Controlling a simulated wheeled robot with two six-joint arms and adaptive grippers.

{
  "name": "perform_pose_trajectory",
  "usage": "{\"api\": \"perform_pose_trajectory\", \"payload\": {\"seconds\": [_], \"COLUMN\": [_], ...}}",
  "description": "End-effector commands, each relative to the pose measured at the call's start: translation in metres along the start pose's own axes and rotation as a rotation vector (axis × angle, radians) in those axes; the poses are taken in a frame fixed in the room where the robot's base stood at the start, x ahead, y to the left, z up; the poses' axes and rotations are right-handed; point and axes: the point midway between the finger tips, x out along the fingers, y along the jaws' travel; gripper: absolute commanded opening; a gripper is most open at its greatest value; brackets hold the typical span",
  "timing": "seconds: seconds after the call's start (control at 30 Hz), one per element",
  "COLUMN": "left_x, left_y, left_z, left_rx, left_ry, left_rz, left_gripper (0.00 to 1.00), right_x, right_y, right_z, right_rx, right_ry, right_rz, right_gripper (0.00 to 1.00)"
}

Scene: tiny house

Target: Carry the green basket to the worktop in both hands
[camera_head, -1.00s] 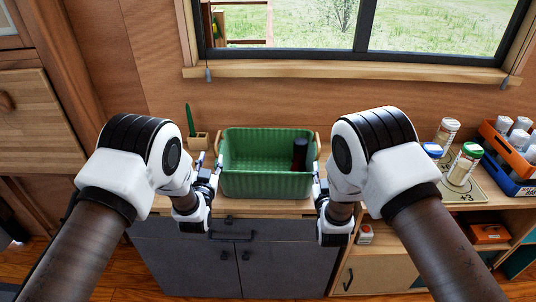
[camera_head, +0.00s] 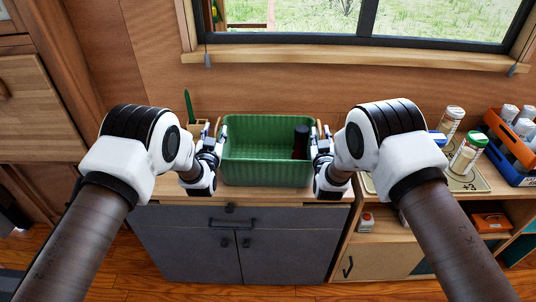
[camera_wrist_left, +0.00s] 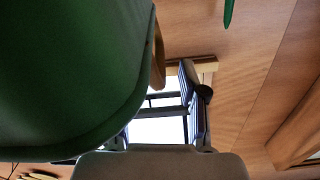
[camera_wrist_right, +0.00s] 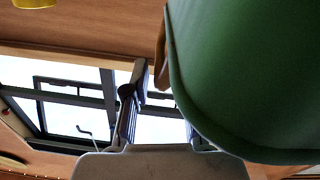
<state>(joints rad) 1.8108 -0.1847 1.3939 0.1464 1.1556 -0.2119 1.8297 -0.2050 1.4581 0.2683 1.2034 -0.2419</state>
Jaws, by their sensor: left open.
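The green basket (camera_head: 266,173) stands upright on the wooden top (camera_head: 254,195) of a grey cabinet. It has a wooden handle at each end and a dark bottle (camera_head: 300,142) inside. My left gripper (camera_head: 213,146) is at the basket's left end and my right gripper (camera_head: 321,148) at its right end. In the left wrist view the basket (camera_wrist_left: 65,75) fills the left side, with a handle (camera_wrist_left: 158,60) beside open fingers. In the right wrist view the basket (camera_wrist_right: 250,75) partly hides one finger; the fingers are apart. I cannot tell whether either gripper touches a handle.
A small wooden holder (camera_head: 199,128) with a green pen-like thing stands behind left. To the right, jars (camera_head: 466,153) stand on a tray (camera_head: 470,182), beside an orange-and-blue crate (camera_head: 508,150). A window (camera_head: 365,22) is behind. Grey cabinet doors (camera_head: 240,250) are below.

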Motion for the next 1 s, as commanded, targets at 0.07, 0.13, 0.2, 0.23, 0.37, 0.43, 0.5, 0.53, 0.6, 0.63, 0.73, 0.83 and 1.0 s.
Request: {"api": "perform_pose_trajectory", "payload": {"seconds": [0.07, 0.13, 0.2, 0.23, 0.37, 0.43, 0.5, 0.53, 0.6, 0.63, 0.73, 0.83, 1.0], "left_x": [0.010, 0.017, 0.022, 0.024, 0.028, 0.028, 0.028, 0.028, 0.028, 0.028, 0.028, 0.028, 0.028], "left_y": [0.000, 0.000, 0.000, 0.000, 0.000, 0.000, 0.000, 0.000, 0.000, 0.000, 0.000, 0.000, 0.000], "left_z": [0.000, 0.000, 0.000, 0.000, 0.000, 0.000, 0.000, 0.000, 0.000, 0.000, 0.000, 0.000, -0.001], "left_rx": [0.000, 0.000, 0.001, 0.001, 0.001, 0.001, 0.001, 0.001, 0.001, 0.001, 0.001, 0.001, 0.001], "left_ry": [0.002, 0.002, 0.002, 0.001, 0.000, 0.000, 0.000, 0.000, 0.000, 0.000, 0.000, 0.000, 0.002], "left_rz": [-0.001, 0.000, 0.000, 0.000, 0.001, 0.001, 0.001, 0.001, 0.001, 0.001, 0.001, 0.001, 0.000], "left_gripper": [0.42, 0.42, 0.42, 0.42, 0.42, 0.42, 0.42, 0.42, 0.38, 0.28, 0.00, 0.00, 0.00], "right_x": [0.015, 0.026, 0.034, 0.037, 0.043, 0.043, 0.043, 0.043, 0.043, 0.043, 0.043, 0.043, 0.043], "right_y": [0.001, 0.001, 0.000, 0.000, 0.000, 0.000, 0.000, 0.000, 0.000, 0.000, 0.000, 0.000, 0.000], "right_z": [0.000, 0.000, 0.001, 0.001, 0.000, 0.000, 0.000, 0.000, 0.000, 0.000, 0.000, 0.000, -0.001], "right_rx": [0.002, 0.001, 0.001, 0.001, -0.001, -0.001, -0.001, -0.001, -0.001, -0.001, 0.000, 0.000, 0.000], "right_ry": [0.002, 0.002, 0.001, 0.001, 0.001, 0.000, 0.000, 0.000, 0.000, 0.000, 0.000, 0.000, 0.002], "right_rz": [0.002, 0.001, 0.000, 0.000, -0.001, -0.001, -0.001, -0.001, -0.001, -0.001, -0.001, -0.001, 0.000], "right_gripper": [0.26, 0.26, 0.26, 0.26, 0.26, 0.26, 0.26, 0.26, 0.22, 0.11, 0.00, 0.00, 0.00]}}
